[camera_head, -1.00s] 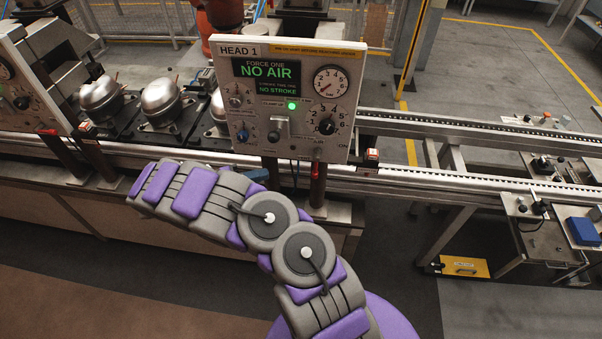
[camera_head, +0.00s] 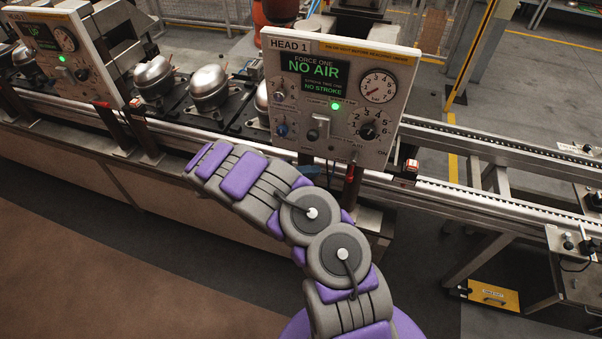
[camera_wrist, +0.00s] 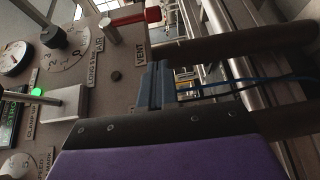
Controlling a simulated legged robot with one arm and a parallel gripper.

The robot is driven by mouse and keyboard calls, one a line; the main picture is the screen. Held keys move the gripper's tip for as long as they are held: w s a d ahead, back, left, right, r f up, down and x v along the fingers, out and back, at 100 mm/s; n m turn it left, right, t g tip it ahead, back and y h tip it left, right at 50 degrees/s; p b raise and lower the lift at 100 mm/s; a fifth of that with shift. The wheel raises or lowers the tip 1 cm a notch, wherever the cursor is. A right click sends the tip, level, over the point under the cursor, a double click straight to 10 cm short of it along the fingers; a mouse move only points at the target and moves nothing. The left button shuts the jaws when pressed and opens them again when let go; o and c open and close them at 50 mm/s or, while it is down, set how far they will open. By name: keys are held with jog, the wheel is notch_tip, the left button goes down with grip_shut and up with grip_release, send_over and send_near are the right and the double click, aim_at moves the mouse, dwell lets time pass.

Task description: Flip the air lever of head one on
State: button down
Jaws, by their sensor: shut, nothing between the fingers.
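The HEAD 1 panel (camera_head: 335,95) stands upright in the head view; its screen reads NO AIR and NO STROKE. The air lever has a red handle (camera_head: 350,172) that hangs below the panel's lower edge. In the wrist view the red handle (camera_wrist: 135,18) shows at the top, by the AIR and VENT labels. My gripper (camera_wrist: 155,68) is shut and empty in the wrist view, its blue-grey fingers beside the VENT label, apart from the handle. In the head view my arm hides most of the gripper.
A green lamp (camera_head: 335,106), a pressure gauge (camera_head: 379,87) and a black dial knob (camera_head: 368,131) sit on the panel. Another panel (camera_head: 62,60) stands at the left. Silver compressors (camera_head: 209,88) sit on the conveyor, whose rails (camera_head: 480,197) run right.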

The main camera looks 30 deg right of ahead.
aim_at(351, 171)
jog(key=s+d, duration=0.5)
jog(key=shift+d+b, duration=0.15)
jog(key=shift+b, duration=0.15)
jog(key=shift+a, duration=0.35)
